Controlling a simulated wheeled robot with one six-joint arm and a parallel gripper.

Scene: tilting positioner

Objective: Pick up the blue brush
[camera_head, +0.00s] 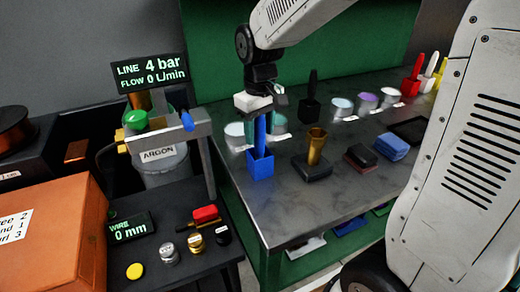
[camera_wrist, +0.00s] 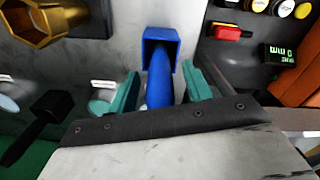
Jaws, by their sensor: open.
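The blue brush (camera_head: 260,136) stands upright near the left edge of the grey table, its lower end in a square blue cup (camera_head: 260,167). My gripper (camera_head: 264,122) points down over it, with its teal fingers on either side of the handle. In the wrist view the blue handle (camera_wrist: 160,85) runs between the two open fingers of my gripper (camera_wrist: 161,92), with gaps visible at both sides. The blue cup (camera_wrist: 160,36) lies beyond the fingertips. The top of the handle is hidden by my gripper.
A black brush (camera_head: 311,103) stands behind, and a brass hex piece on a dark base (camera_head: 313,168) is to the right. Pale round dishes (camera_head: 341,106) line the back. An argon bottle (camera_head: 165,165) and a control panel are left of the table.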

